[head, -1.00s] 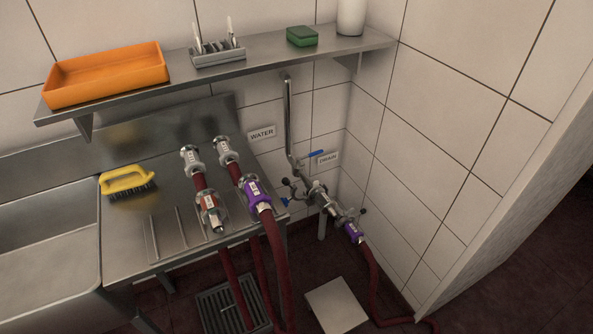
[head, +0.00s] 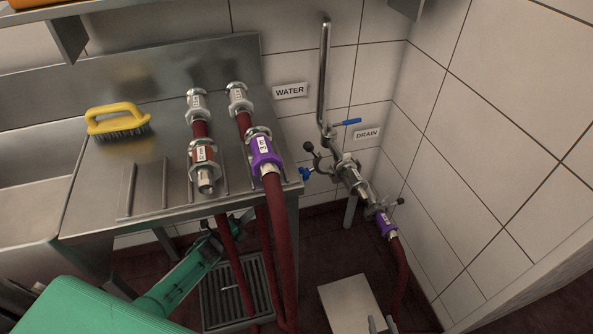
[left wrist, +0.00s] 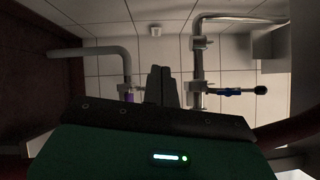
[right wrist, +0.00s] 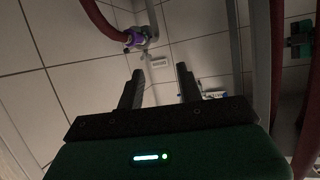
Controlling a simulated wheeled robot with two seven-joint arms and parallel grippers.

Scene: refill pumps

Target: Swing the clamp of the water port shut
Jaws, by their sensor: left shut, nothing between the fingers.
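A steel clamp with a dark knob (head: 308,147) sits beside the upright pipe (head: 324,75), below and right of the WATER sign (head: 290,91). It looks swung out, though its small parts are hard to read. A steel coupling (head: 352,178) is beside it. In the left wrist view, my left gripper (left wrist: 161,86) is shut and empty, pointing between two pipes. A blue handle (left wrist: 230,92) shows right of its fingers. My right gripper's fingertips (head: 380,326) show at the head view's bottom edge. In the right wrist view this gripper (right wrist: 158,86) is open and empty.
A purple-collared hose (head: 387,224) joins the lower fitting near the DRAIN sign (head: 367,133). Two more hoses, one with a purple collar (head: 263,153), lie on the steel counter (head: 85,215). A yellow brush (head: 117,120) is there too. A pale block (head: 347,300) stands on the floor.

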